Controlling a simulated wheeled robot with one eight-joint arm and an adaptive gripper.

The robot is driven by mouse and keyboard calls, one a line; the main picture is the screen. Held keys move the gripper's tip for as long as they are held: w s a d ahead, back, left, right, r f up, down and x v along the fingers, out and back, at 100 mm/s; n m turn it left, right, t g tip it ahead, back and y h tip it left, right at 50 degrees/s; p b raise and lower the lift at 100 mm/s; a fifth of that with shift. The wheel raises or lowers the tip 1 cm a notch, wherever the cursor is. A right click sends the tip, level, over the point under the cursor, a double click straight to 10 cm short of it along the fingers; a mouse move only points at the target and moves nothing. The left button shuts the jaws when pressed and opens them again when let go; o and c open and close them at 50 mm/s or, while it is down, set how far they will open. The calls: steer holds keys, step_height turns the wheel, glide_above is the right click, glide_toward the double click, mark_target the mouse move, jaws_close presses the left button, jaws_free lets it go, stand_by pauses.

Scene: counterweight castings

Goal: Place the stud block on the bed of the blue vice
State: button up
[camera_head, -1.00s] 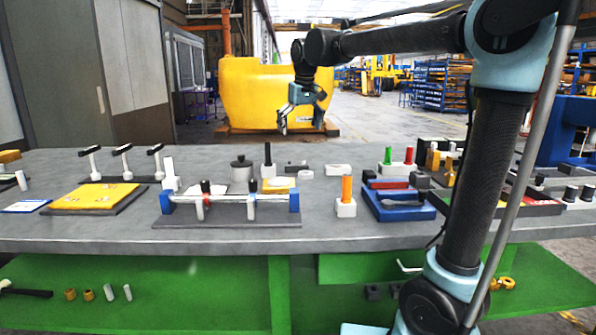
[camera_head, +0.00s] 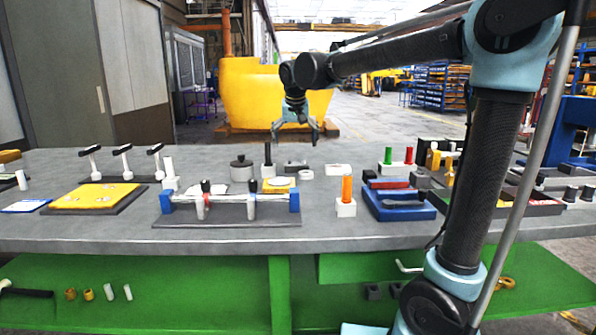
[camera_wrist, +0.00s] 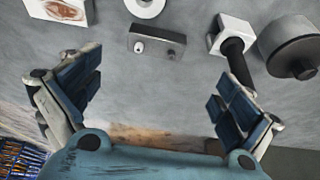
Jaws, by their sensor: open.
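A dark grey block with two small studs on top, which looks like the stud block (camera_head: 296,166), sits toward the back middle of the grey bench. It also shows near the top middle of the wrist view (camera_wrist: 157,42). My gripper (camera_head: 296,138) is open and empty, above and behind the block in the head view. Its two spread fingers (camera_wrist: 160,100) show in the wrist view, with the block beyond them and apart from them. The blue vice (camera_head: 400,213) stands right of the bench middle, with a dark red bar and grey parts on it.
A white block with a black handle (camera_wrist: 230,45) and a grey lidded drum (camera_wrist: 292,45) stand beside the stud block. A white block with an orange peg (camera_head: 346,207) stands just left of the vice. A blue-ended rod fixture (camera_head: 228,220) lies in front.

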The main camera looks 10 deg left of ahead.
mark_target(297, 164)
steer(key=x, duration=0.4)
steer(key=shift+w+f, duration=0.1)
steer(key=shift+d+x, duration=0.1)
steer(key=shift+x, duration=1.25)
steer(key=shift+d+x, duration=0.15)
steer(key=shift+x, duration=1.2)
steer(key=shift+c, duration=0.5)
steer(key=shift+d, duration=0.1)
steer(key=c, duration=1.7)
